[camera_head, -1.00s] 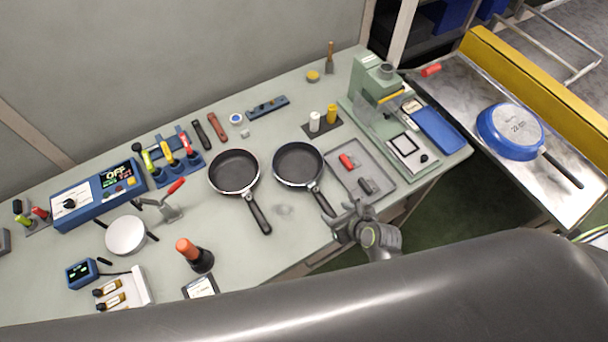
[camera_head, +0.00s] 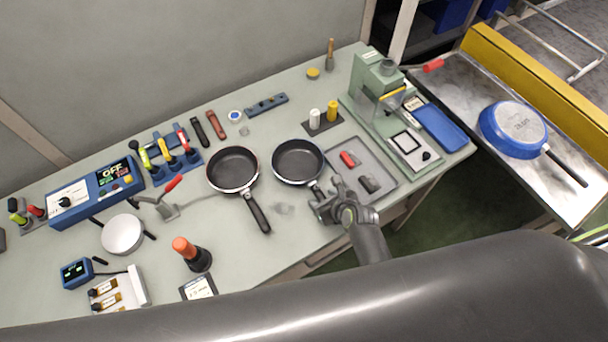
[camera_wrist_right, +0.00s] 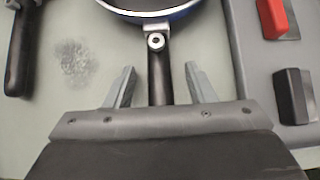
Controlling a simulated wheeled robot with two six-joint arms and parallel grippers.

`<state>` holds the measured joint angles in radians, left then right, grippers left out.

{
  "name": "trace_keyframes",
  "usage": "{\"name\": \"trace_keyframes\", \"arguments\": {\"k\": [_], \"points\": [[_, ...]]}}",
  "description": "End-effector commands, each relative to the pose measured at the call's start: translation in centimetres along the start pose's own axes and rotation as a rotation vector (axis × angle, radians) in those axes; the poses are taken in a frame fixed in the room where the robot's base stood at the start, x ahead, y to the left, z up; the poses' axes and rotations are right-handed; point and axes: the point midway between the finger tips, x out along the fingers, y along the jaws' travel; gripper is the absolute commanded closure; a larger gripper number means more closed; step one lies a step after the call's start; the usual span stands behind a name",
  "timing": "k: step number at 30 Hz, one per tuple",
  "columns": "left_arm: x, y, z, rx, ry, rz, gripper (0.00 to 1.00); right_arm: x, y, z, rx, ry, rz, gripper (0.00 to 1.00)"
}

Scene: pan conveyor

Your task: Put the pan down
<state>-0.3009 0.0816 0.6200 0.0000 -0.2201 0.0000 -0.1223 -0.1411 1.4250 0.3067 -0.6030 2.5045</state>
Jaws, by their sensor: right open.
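A dark frying pan with a blue outer rim (camera_head: 297,161) rests on the workbench left of the grey tray. It also shows at the top of the right wrist view (camera_wrist_right: 150,8). My right gripper (camera_head: 322,197) is open, with its fingers on either side of the pan's handle (camera_wrist_right: 160,75) and a gap on both sides. In the head view the gripper hides most of that handle. A second dark pan (camera_head: 232,168) lies on the bench to the left, handle toward the front. My left gripper is not in view.
A grey tray (camera_head: 388,190) with a red and a dark piece lies right of the gripper. A green press (camera_head: 372,85) stands behind it. A blue pan (camera_head: 513,128) lies upside down on the metal conveyor (camera_head: 560,190) at right.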

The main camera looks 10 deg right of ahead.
Motion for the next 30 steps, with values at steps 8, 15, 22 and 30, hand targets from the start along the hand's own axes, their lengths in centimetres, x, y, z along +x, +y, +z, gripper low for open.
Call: {"name": "trace_keyframes", "arguments": {"k": [8,15,22,30], "points": [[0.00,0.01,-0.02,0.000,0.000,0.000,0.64,0.02,0.02,0.03,0.001,0.000,0.000,0.54],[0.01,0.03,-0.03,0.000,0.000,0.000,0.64,0.01,0.02,0.02,0.001,0.000,0.000,0.85],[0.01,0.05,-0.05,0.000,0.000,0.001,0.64,0.00,0.01,0.02,0.001,0.000,0.000,1.00],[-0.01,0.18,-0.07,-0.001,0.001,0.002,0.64,-0.04,-0.03,0.24,0.000,-0.004,-0.001,1.00]]}}
